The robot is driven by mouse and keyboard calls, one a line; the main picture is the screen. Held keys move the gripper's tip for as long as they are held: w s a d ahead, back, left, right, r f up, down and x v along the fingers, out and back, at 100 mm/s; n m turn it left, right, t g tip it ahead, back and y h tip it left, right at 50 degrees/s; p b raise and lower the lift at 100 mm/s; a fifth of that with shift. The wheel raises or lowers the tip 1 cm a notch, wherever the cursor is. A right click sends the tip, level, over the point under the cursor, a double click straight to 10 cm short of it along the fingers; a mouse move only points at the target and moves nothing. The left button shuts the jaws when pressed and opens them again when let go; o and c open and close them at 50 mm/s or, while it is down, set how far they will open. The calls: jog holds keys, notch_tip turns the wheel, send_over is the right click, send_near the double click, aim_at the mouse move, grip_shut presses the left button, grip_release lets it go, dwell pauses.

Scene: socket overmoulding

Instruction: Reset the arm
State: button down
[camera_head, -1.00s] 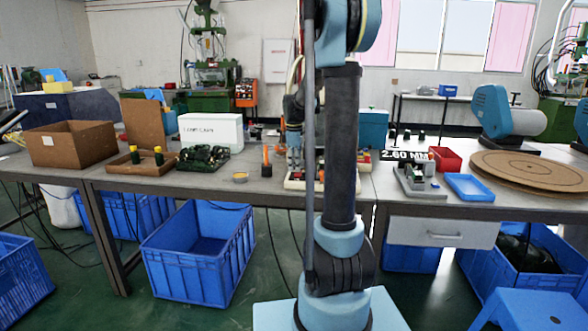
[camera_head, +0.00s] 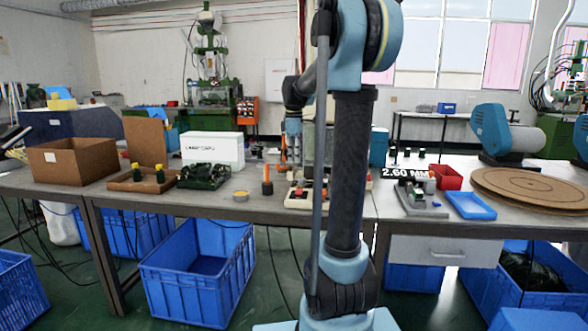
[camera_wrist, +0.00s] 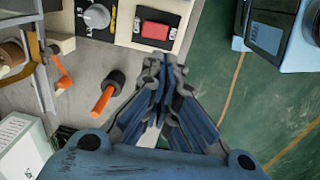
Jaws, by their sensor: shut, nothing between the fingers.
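My gripper (camera_wrist: 164,62) is shut with nothing between its fingers in the wrist view. Its fingertips point toward the control box with a red button (camera_wrist: 155,30) on the bench. In the head view my arm stands upright in the middle and its forearm hangs down behind it, over the back bench. The gripper's fingertips are hard to make out there against the bench clutter.
The bench (camera_head: 228,204) carries a cardboard box (camera_head: 72,160), a white box (camera_head: 212,150), an orange-handled tool (camera_head: 267,181), a blue tray (camera_head: 470,205) and a round wooden board (camera_head: 535,187). The orange-handled tool also lies near the gripper in the wrist view (camera_wrist: 103,101). Blue crates (camera_head: 200,270) stand below.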

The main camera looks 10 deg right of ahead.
jog(key=shift+s+a+r, duration=0.1)
jog(key=shift+r, duration=0.5)
jog(key=shift+s, duration=0.1)
